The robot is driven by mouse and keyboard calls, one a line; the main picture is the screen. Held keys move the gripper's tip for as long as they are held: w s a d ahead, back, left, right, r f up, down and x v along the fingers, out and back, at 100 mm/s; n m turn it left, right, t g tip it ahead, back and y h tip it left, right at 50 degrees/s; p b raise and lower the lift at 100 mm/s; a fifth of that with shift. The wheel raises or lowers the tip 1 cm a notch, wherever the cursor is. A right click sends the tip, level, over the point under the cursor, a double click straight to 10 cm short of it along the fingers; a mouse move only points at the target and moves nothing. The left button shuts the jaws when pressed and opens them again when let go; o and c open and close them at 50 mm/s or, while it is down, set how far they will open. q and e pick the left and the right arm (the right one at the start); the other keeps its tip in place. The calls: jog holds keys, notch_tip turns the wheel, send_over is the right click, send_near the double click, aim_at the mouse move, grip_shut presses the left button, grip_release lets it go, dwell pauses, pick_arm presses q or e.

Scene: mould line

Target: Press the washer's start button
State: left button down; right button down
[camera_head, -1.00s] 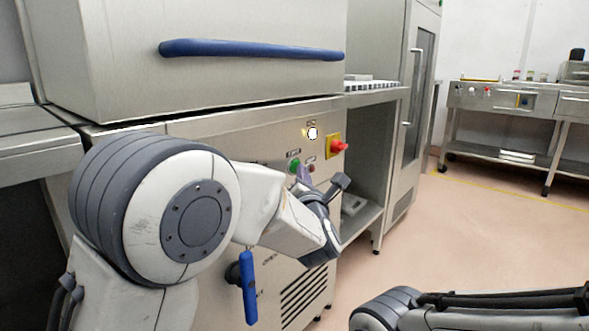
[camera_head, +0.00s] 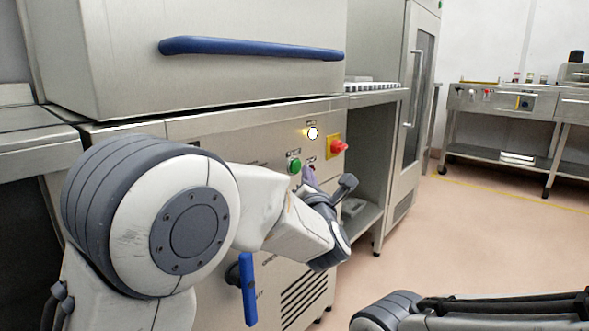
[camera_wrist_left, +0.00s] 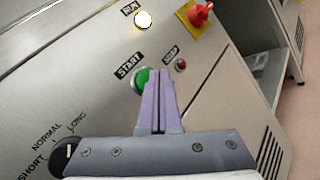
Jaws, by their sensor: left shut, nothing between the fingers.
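The green START button (camera_head: 294,165) is on the washer's steel front panel. It also shows in the left wrist view (camera_wrist_left: 139,79), its right part hidden behind the fingertips. My left gripper (camera_head: 308,172) is shut and empty, its purple fingers (camera_wrist_left: 157,73) pointing at the panel just right of the button. I cannot tell whether the tips touch anything. The RUN lamp (camera_head: 312,133) above glows bright yellow-white; it shows in the wrist view too (camera_wrist_left: 142,19). My right gripper is not in view.
A red knob on a yellow plate (camera_head: 337,146) sits right of the buttons. A black selector knob (camera_wrist_left: 70,153) is lower left in the wrist view. A blue hood handle (camera_head: 250,47) spans above, and a blue lever (camera_head: 248,288) hangs below. Open floor lies right.

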pick_arm(q)
jog(key=shift+d, duration=0.1)
jog(key=s+d, duration=0.1)
jog(key=d, duration=0.1)
jog(key=s+d+b, duration=0.1)
jog(key=s+d, duration=0.1)
dwell(0.4)
dwell(0.4)
